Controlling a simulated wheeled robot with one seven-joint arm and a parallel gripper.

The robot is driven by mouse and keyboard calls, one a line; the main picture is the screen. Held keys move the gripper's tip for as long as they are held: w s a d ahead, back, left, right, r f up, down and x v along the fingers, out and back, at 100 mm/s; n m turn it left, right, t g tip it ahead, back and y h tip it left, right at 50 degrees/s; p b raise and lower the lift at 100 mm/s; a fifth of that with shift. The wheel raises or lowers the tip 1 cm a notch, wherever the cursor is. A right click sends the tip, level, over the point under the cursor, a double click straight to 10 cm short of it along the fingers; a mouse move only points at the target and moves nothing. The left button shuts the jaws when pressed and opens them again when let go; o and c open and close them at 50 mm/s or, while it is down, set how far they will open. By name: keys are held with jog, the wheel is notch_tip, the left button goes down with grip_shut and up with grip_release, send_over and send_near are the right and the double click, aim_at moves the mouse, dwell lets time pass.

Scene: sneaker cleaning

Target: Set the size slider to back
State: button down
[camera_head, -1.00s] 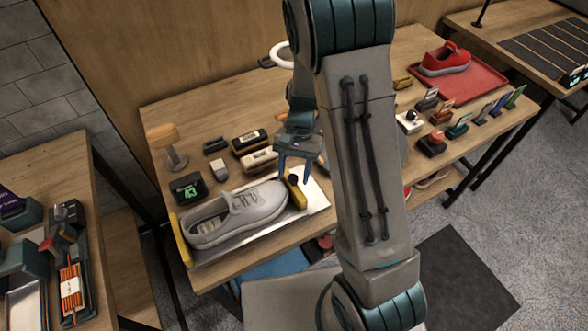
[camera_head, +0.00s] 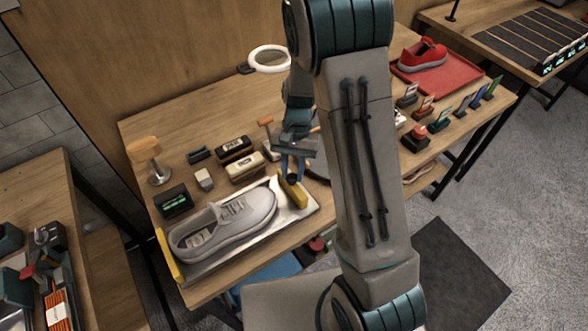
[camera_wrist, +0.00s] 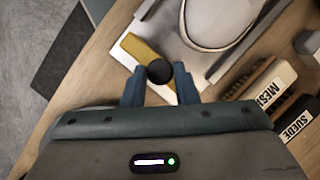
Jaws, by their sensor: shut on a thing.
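The size slider is a yellow block (camera_head: 296,193) with a black round knob (camera_head: 292,178), at the right end of a pale tray (camera_head: 225,258) holding a grey sneaker (camera_head: 222,225). In the wrist view the knob (camera_wrist: 159,72) sits between my fingertips, with the yellow block (camera_wrist: 138,50) just beyond it. My gripper (camera_head: 292,170) is shut on the knob, its fingers coming down from above. It also shows in the wrist view (camera_wrist: 160,76). A second yellow block (camera_head: 168,256) stands at the tray's left end. The slider's base is partly hidden.
A small black display (camera_head: 173,202) with green marks stands left of the sneaker. Brushes labelled in the wrist view, MESH (camera_wrist: 262,97) and SUEDE (camera_wrist: 295,128), lie behind the tray. A red sneaker (camera_head: 422,54) sits on a red tray (camera_head: 470,85) at far right.

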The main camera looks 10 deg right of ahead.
jog(key=c, duration=1.1)
grip_release()
jog(key=b+v, duration=0.1)
jog(key=v, duration=1.3)
jog(key=shift+b, duration=0.35)
jog(key=s+d+r+n+t, duration=0.1)
jog(key=s+r+t, duration=0.1)
jog(key=s, duration=0.4)
jog(key=s+d+r+n+t+h, duration=0.1)
jog(key=s+n+t, duration=0.1)
jog(key=s, duration=0.4)
jog(key=s+d+r+n+t, duration=0.1)
jog(key=s+d+r+t, duration=0.1)
jog(key=s, duration=0.4)
jog(key=shift+s+r+n+t+h, duration=0.3)
jog(key=shift+r+t+h, duration=0.1)
jog(key=shift+t, duration=0.5)
